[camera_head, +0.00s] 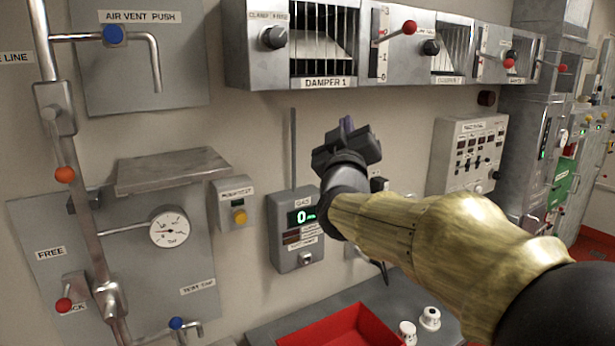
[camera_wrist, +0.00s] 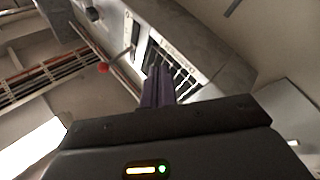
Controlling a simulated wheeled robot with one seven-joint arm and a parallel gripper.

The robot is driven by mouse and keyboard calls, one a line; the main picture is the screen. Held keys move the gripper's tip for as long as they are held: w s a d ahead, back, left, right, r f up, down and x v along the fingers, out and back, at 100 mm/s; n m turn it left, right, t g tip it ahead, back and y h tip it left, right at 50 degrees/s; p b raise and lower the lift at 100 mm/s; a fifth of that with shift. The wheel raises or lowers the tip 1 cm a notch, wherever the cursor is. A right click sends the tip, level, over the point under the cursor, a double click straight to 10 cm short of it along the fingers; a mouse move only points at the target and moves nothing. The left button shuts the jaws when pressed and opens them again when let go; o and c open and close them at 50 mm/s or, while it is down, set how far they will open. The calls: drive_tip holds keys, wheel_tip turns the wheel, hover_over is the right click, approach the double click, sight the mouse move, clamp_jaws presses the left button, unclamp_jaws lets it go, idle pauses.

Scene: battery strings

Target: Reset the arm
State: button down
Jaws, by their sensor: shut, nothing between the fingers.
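My gripper (camera_head: 347,127) is raised in front of the wall in the head view, above the gas meter box and below the damper row. Its dark body hides part of the wall behind it. In the wrist view the two purple fingers (camera_wrist: 158,88) lie together, shut with nothing between them. They point toward a barred damper opening (camera_wrist: 172,72), apart from it as far as I can tell. My arm reaches in from the lower right of the head view.
The damper panel (camera_head: 376,45) with red-knobbed levers runs along the top. A gas meter box (camera_head: 296,229), a button box (camera_head: 234,204) and a gauge (camera_head: 170,227) are on the wall. A red tray (camera_head: 335,332) lies below. Pipes (camera_head: 84,200) stand at the left.

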drive_tip(key=s+d+f+g+y, duration=0.15)
drive_tip(key=f+g, duration=0.35)
drive_tip(key=f, duration=0.8)
drive_tip(key=s+d+f+g+y, duration=0.15)
drive_tip(key=f+g, duration=0.25)
drive_tip(key=f, duration=0.9)
drive_tip(key=s+d+f+m+g, duration=0.2)
drive_tip(key=s+f+g, duration=0.3)
drive_tip(key=s+f, duration=0.4)
drive_tip(key=s+d+f+m+g, duration=0.3)
drive_tip(key=s+f+g, duration=0.2)
drive_tip(key=s+f, duration=0.4)
drive_tip(key=s, duration=0.3)
drive_tip(key=shift+s+d+f+g+h, duration=0.15)
drive_tip(key=shift+s+f+g+h, duration=0.15)
drive_tip(key=shift+s+f+g, duration=0.1)
drive_tip(key=shift+w, duration=0.25)
drive_tip(key=shift+s+d, duration=0.1)
drive_tip(key=shift+d, duration=0.05)
drive_tip(key=shift+s+a, duration=0.15)
drive_tip(key=shift+a, duration=0.05)
